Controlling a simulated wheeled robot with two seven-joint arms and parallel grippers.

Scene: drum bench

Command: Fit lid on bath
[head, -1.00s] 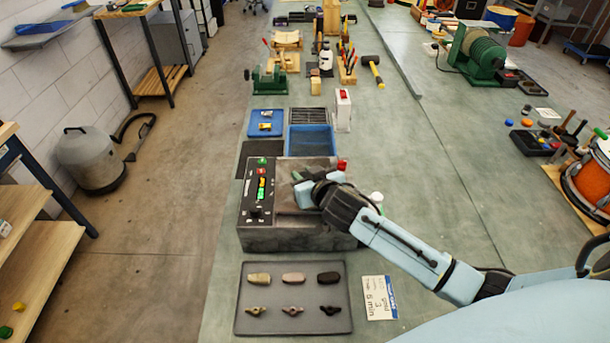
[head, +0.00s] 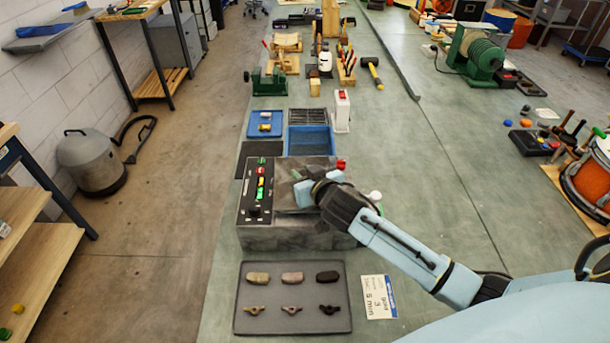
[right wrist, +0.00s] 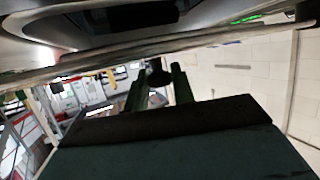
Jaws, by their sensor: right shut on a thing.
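The bath (head: 290,238) is a dark grey box on the bench in the head view, with a control panel of coloured buttons along its left side. My right gripper (head: 300,196) is over the right part of its top, and the arm hides much of that area. In the right wrist view the green fingers (right wrist: 158,88) are shut on a small dark knob (right wrist: 156,75) of the lid. The lid (right wrist: 225,47) shows there as a thin grey edge, close against the bath. Whether it is fully seated cannot be told. My left gripper is out of view.
A grey tray (head: 293,323) with several stones and small fittings lies in front, beside a white card (head: 378,297). Blue trays (head: 311,140), a white-and-red box (head: 341,112) and tools stand behind the bath.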

